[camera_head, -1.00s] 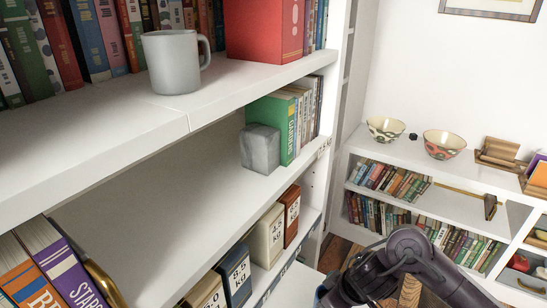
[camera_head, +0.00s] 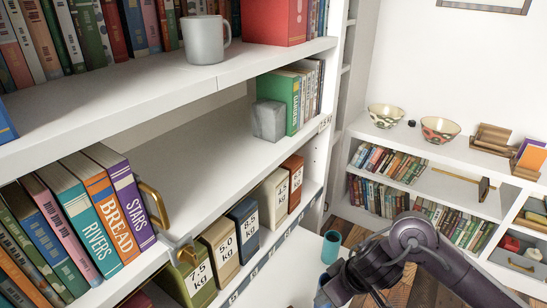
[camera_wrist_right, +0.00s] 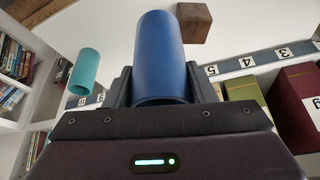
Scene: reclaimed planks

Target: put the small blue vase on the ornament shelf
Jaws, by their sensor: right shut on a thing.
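The small blue vase (camera_wrist_right: 160,55) fills the middle of the right wrist view, with its round opening facing the camera. My right gripper (camera_wrist_right: 163,85) is shut on it, one dark finger on each side. In the head view my right gripper (camera_head: 328,288) is low at the right of centre, by the white surface, and the vase is mostly hidden. A white shelf (camera_head: 190,155) has a long bare stretch left of a grey stone block (camera_head: 268,120) and books. No label shows which shelf is the ornament shelf. My left gripper is out of view.
A teal cup (camera_head: 331,247) stands on the white surface near my right gripper. A grey mug (camera_head: 205,40) is on the upper shelf. Below are books and numbered boxes (camera_head: 222,245). Two patterned bowls (camera_head: 440,130) stand on a low bookcase at right.

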